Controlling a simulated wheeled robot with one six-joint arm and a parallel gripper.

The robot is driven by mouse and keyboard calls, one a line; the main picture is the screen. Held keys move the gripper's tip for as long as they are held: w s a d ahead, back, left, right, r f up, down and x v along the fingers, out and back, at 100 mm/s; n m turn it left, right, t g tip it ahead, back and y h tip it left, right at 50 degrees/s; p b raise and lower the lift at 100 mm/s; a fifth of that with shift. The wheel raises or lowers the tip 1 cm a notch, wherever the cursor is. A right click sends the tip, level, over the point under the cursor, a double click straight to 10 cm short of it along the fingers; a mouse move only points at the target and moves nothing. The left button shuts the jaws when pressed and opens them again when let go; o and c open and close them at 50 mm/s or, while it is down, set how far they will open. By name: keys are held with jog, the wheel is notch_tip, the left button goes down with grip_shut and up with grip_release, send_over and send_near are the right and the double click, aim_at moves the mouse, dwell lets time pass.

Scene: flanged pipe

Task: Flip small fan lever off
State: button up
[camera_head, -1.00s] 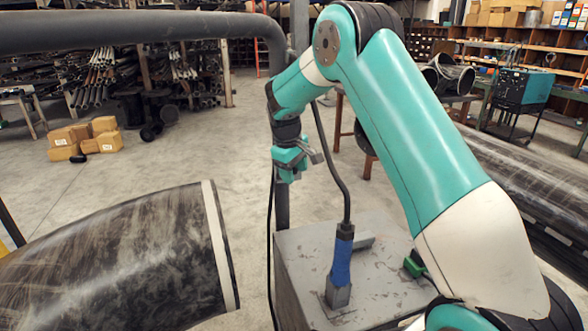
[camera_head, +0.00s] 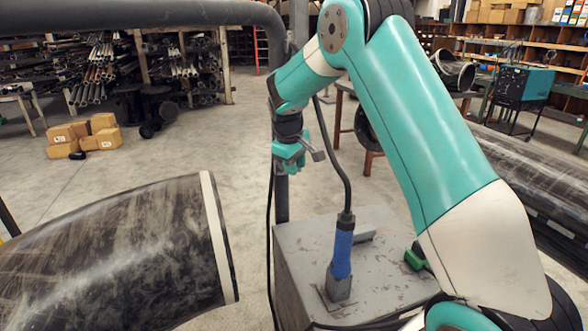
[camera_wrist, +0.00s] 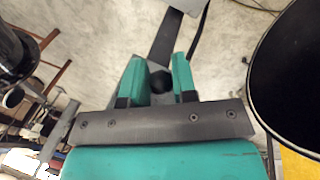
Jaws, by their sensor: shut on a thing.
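My gripper (camera_head: 290,158) is beside a thin dark upright pole (camera_head: 282,200), above and behind the grey metal box (camera_head: 365,265). In the wrist view, the two green fingers of my gripper (camera_wrist: 158,68) are on either side of a small dark rounded piece (camera_wrist: 160,79) and are shut on it. This piece looks like the lever's end, but most of it is hidden. A short grey bar (camera_head: 317,151) sticks out to the right of the gripper in the head view. The fan and any marking of the lever's position cannot be made out.
A large dark pipe (camera_head: 120,250) with a pale rim fills the lower left. A blue plug (camera_head: 342,252) with a black cable stands on the grey box, beside a green part (camera_head: 415,259). Cardboard boxes (camera_head: 65,138) lie on the open floor.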

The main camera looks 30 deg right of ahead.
notch_tip(320, 180, down, 4)
jog(key=t+h+b, duration=0.1)
jog(key=t+b, duration=0.2)
jog(key=b, duration=0.4)
jog(key=t+h+b, duration=0.1)
jog(key=t+b, duration=0.1)
jog(key=b, duration=0.5)
jog(key=t+b, duration=0.3)
jog(key=b, duration=0.4)
jog(key=shift+w+a+m+t+h+b, duration=0.1)
jog(key=shift+m+t+h+b, duration=0.2)
jog(key=shift+m+h, duration=0.1)
jog(key=shift+r, duration=0.1)
jog(key=o, duration=0.9)
jog(key=b+v, duration=0.1)
jog(key=v, duration=1.6)
